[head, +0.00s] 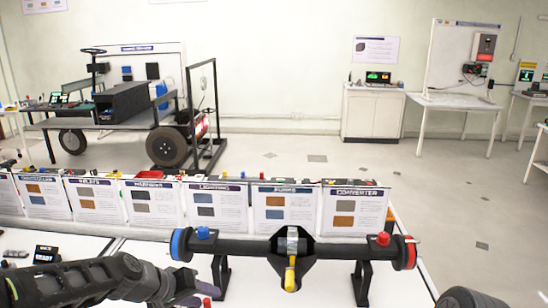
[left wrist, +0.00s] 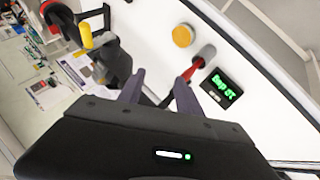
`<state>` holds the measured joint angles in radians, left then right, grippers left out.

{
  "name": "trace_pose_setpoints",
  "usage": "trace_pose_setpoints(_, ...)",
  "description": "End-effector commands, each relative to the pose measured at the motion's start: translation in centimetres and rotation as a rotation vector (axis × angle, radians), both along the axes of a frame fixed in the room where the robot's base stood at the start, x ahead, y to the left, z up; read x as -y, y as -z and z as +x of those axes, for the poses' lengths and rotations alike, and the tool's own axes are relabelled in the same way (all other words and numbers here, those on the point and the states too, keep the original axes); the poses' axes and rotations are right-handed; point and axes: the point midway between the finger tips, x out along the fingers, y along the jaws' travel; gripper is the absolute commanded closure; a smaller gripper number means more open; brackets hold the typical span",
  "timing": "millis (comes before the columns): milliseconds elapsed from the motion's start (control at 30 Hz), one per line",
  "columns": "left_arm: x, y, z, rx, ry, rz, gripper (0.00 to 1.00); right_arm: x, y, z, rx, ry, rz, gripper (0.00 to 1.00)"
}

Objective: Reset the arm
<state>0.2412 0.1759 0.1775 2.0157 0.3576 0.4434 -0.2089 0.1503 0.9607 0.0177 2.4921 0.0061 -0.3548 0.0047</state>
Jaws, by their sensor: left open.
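My left gripper (head: 195,292) is at the bottom of the head view, in front of the left end of the axle. In the left wrist view its two purple-grey fingers (left wrist: 158,95) are spread apart. A tool with a red shaft and grey end (left wrist: 195,66) lies beyond the right finger; I cannot tell whether it touches it. The black axle (head: 335,248) has a blue left end and a red right end, with a yellow part (head: 291,272) hanging at its middle. My right gripper is not seen.
A row of labelled white cards (head: 215,208) stands behind the axle. A yellow round button (left wrist: 183,36) and a small display with green text (left wrist: 222,88) are on the white table (left wrist: 245,60). A wheeled chassis (head: 130,115) stands farther back. Open floor lies behind the table.

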Motion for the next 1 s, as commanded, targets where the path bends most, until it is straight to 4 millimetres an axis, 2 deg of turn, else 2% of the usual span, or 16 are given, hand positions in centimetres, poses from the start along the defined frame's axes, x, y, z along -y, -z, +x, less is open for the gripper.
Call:
trace_pose_setpoints(33, -0.1, 2.0, -0.2, -0.011, -0.018, 0.015, 0.59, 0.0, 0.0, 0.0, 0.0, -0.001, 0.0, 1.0)
trace_pose_setpoints(200, -0.1, 8.8, -1.3, -0.042, -0.073, 0.069, 0.59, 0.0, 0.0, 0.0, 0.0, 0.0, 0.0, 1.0)
trace_pose_setpoints(267, 0.2, 11.8, -2.3, -0.063, -0.082, 0.088, 0.59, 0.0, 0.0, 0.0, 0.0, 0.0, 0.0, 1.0)
trace_pose_setpoints(333, 1.0, 15.7, -4.3, -0.092, -0.081, 0.11, 0.59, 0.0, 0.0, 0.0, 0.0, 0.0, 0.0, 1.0)
trace_pose_setpoints(400, 2.2, 20.1, -7.2, -0.132, -0.067, 0.13, 0.59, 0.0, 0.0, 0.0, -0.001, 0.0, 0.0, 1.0)
trace_pose_setpoints(467, 3.5, 23.7, -10.5, -0.171, -0.043, 0.141, 0.59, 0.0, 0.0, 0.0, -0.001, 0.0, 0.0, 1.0)
trace_pose_setpoints(500, 4.4, 25.8, -12.8, -0.201, -0.023, 0.146, 0.59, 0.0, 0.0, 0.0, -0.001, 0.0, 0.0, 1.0)
trace_pose_setpoints(600, 6.4, 29.7, -18.7, -0.278, 0.04, 0.15, 0.59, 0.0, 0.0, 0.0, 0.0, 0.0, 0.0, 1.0)
trace_pose_setpoints(700, 7.9, 32.0, -23.9, -0.36, 0.103, 0.149, 0.59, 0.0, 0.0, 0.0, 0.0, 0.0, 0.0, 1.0)
trace_pose_setpoints(800, 8.7, 33.3, -27.4, -0.429, 0.144, 0.146, 0.59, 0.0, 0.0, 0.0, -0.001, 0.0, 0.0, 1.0)
trace_pose_setpoints(900, 9.2, 34.1, -29.0, -0.464, 0.164, 0.144, 0.59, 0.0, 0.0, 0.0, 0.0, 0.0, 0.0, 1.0)
trace_pose_setpoints(1000, 9.4, 34.2, -29.4, -0.47, 0.171, 0.144, 0.59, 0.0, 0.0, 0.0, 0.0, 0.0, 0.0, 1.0)
